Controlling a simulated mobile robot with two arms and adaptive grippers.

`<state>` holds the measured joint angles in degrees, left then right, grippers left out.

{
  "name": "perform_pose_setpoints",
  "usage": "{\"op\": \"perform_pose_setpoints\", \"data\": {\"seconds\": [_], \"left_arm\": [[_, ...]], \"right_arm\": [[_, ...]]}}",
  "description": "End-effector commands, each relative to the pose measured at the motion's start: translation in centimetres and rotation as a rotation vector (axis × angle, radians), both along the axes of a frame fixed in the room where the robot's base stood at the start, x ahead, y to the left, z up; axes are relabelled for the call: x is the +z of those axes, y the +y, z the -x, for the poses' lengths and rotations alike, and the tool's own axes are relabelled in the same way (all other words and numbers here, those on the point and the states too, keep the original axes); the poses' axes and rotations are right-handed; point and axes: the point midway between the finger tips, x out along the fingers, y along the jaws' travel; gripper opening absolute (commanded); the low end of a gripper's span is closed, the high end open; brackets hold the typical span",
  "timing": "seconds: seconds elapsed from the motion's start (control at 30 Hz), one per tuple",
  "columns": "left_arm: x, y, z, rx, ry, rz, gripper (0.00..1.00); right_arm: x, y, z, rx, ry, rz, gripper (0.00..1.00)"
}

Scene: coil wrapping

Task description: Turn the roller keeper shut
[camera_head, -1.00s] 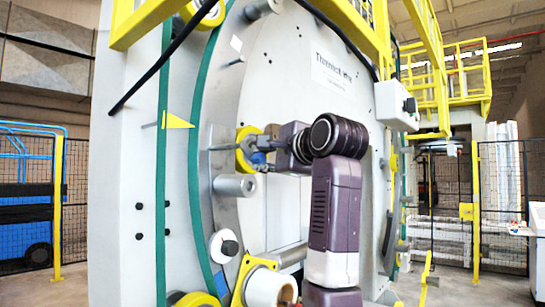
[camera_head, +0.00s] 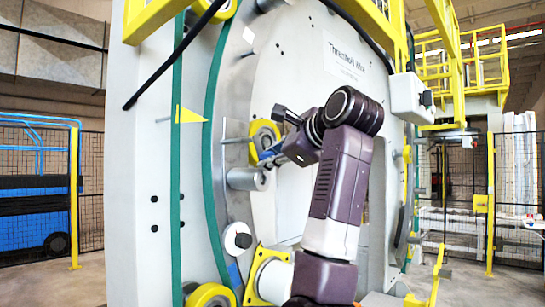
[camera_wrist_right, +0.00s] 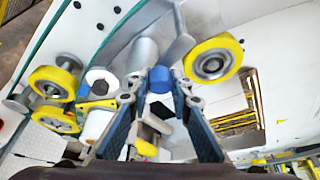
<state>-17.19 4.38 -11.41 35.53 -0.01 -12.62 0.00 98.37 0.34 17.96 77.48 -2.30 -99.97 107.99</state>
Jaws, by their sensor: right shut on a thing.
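My right gripper (camera_head: 265,158) is at the machine's face, just below a yellow roller (camera_head: 262,132). In the right wrist view, the gripper (camera_wrist_right: 159,88) has its two blue fingers on either side of a small blue knob (camera_wrist_right: 160,79), which I take to be the keeper's grip. The fingers are closed on it. The same yellow roller (camera_wrist_right: 212,60) shows to the right of the knob on its grey bracket. In the head view the knob is hard to tell from the blue fingers. How far the keeper is turned cannot be told. My left gripper is not in view.
A grey cylinder (camera_head: 246,179) sticks out just below the gripper, with a white roller (camera_head: 238,238) lower down. More yellow rollers (camera_wrist_right: 56,82) are at the left in the wrist view.

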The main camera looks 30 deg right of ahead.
Motion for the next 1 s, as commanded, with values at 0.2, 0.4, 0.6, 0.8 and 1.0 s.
{"op": "perform_pose_setpoints", "data": {"seconds": [0.2,0.4,0.6,0.8,1.0], "left_arm": [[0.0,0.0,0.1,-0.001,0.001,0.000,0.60],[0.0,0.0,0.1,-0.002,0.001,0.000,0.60],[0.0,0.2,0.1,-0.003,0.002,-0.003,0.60],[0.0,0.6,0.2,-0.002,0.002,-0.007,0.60],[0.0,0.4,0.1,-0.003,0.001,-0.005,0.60]], "right_arm": [[-0.3,0.3,-0.1,0.007,0.007,0.001,0.00],[-0.2,0.2,-0.1,0.006,0.006,0.002,0.34],[-0.1,0.1,0.0,0.003,0.002,0.001,0.37],[0.2,0.0,0.7,0.002,-0.001,0.001,0.37],[1.0,-0.1,3.8,0.003,-0.002,0.002,0.37]]}}
